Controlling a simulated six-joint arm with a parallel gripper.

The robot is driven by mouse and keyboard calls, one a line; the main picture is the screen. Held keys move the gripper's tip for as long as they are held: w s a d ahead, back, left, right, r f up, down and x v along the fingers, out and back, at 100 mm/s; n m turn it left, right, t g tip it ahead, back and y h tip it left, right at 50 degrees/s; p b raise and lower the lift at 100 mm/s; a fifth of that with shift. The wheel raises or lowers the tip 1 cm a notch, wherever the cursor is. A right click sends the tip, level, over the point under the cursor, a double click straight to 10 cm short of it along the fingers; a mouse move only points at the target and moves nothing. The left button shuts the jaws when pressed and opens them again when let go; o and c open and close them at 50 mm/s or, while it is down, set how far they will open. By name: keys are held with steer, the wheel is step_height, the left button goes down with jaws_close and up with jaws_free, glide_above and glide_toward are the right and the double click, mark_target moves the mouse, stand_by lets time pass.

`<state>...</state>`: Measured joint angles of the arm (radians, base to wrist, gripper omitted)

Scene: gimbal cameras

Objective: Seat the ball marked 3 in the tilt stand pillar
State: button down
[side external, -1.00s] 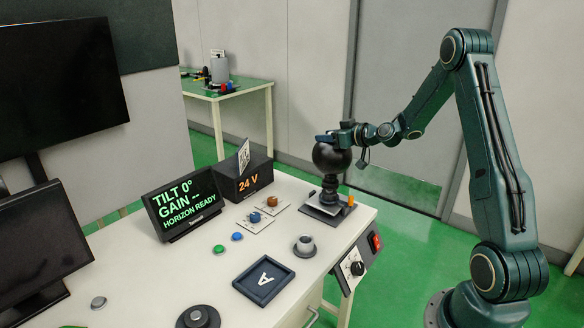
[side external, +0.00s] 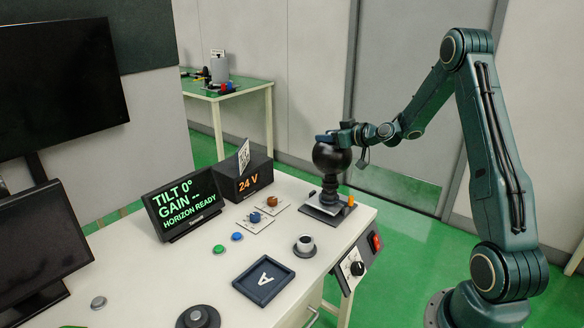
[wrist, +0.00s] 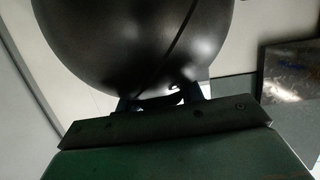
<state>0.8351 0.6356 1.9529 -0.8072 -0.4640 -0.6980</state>
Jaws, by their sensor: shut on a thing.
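A large black ball (side external: 332,157) sits at the top of the tilt stand pillar (side external: 329,190), which rises from a flat base plate near the table's far right corner. My gripper (side external: 338,135) is shut on the ball at its upper part. In the wrist view the ball (wrist: 135,40) fills the upper middle, with my gripper's fingers (wrist: 165,95) against its lower edge. No number can be read on the ball. The ball appears to touch the pillar top, but I cannot tell whether it is fully seated.
A display reading TILT 0° (side external: 184,203) and a 24 V box (side external: 242,180) stand left of the pillar. A small round cup (side external: 304,246), a tray marked A (side external: 263,280) and a control box with a knob (side external: 356,267) are nearer. Several buttons dot the table.

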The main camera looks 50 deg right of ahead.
steer(key=shift+f, duration=1)
stand_by(0.5)
steer(key=c, duration=0.8)
jaws_free()
steer(key=shift+f, duration=0.1)
steer(key=shift+v, duration=6)
steer(key=shift+a, duration=0.1)
